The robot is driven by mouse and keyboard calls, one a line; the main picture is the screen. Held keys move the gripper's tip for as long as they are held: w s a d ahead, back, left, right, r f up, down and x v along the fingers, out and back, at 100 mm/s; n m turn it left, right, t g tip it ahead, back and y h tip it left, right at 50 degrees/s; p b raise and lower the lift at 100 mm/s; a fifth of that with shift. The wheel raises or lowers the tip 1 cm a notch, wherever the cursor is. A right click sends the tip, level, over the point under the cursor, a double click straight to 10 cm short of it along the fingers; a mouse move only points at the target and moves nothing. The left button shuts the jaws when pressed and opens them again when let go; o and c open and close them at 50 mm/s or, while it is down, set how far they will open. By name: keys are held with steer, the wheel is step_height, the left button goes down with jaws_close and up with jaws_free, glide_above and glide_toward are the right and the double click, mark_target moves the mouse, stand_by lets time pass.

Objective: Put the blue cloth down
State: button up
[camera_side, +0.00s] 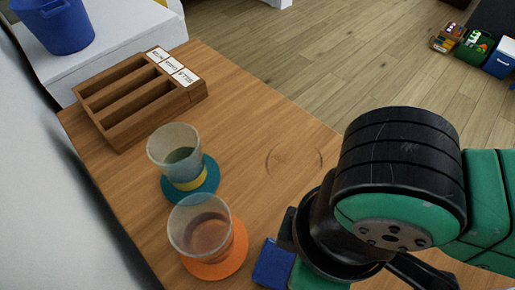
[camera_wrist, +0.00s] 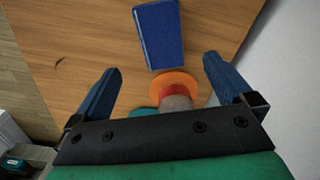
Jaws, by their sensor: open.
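The blue cloth (camera_wrist: 160,36) lies flat on the wooden table as a folded rectangle in the wrist view. In the side view a blue patch (camera_side: 272,265), apparently the same cloth, shows at the bottom, partly hidden by my arm. My gripper (camera_wrist: 160,68) is open, its two blue fingers wide apart. In the side view my wrist hides most of the gripper.
A clear cup (camera_side: 200,225) stands on an orange coaster (camera_side: 232,262), close to the cloth. Another cup (camera_side: 174,150) stands on a teal coaster (camera_side: 207,187). A slotted wooden tray (camera_side: 118,132) is at the table's far end. The table's (camera_side: 240,110) right side is mostly clear.

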steer(key=w+d+r+m+t+y, duration=0.3)
steer(key=w+d+m, duration=0.4)
steer(key=w+d, duration=0.55)
steer(key=w+d+m+t+h, duration=0.2)
steer(key=d+m, duration=0.4)
steer(key=d, duration=1)
steer(key=shift+w+d+r+m+t+h, duration=0.15)
steer(key=shift+d+m+t+h, duration=0.3)
steer(key=shift+t, duration=0.65)
steer(key=shift+a, duration=0.15)
